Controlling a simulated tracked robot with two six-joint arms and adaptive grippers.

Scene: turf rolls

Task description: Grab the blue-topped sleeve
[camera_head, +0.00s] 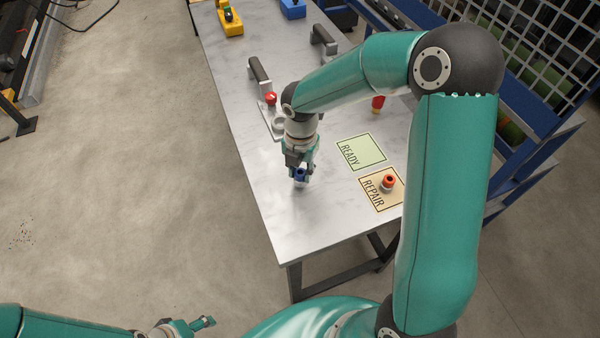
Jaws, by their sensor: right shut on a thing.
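The blue-topped sleeve (300,175) is near the front left part of the table (310,225), with its blue top between my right gripper's fingers. My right gripper (300,169) points down and is shut on it. A pale lower part shows under the blue top; I cannot tell whether it touches the table. My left gripper (203,323) is low at the bottom edge, away from the table and partly cut off; its jaw state is unclear.
A red-topped sleeve (388,182) stands on the orange REPAIR square (379,202). The green READY square (361,151) is empty. A black-handled fixture (259,70) with a red-topped piece (270,99) stands behind my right gripper. The table's front left corner is clear.

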